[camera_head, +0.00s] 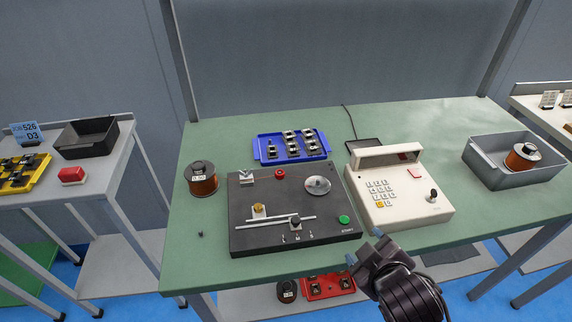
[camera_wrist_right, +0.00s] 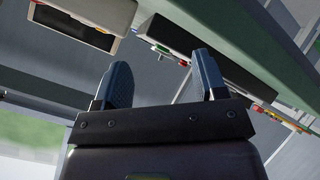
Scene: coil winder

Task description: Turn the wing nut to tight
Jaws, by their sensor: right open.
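The black coil winder (camera_head: 245,237) lies on the green bench. It carries a small brass-coloured piece (camera_head: 258,210), a dark knob on a slider (camera_head: 295,222) along silver rails, and a silver fitting (camera_head: 246,177) at its back left. Which part is the wing nut is too small to tell. My right gripper (camera_head: 364,247) is open and empty at the bench's front edge, right of the winder's front right corner and apart from these parts. Its two spread fingers show in the right wrist view (camera_wrist_right: 164,82), with nothing between them. My left gripper is not in view.
A cream keypad unit (camera_head: 415,208) stands right of the winder. A blue tray (camera_head: 262,150) of small parts is behind it, and a copper wire spool (camera_head: 201,180) is at its left. A grey bin (camera_head: 490,172) holds another spool. Bench left of the winder is mostly clear.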

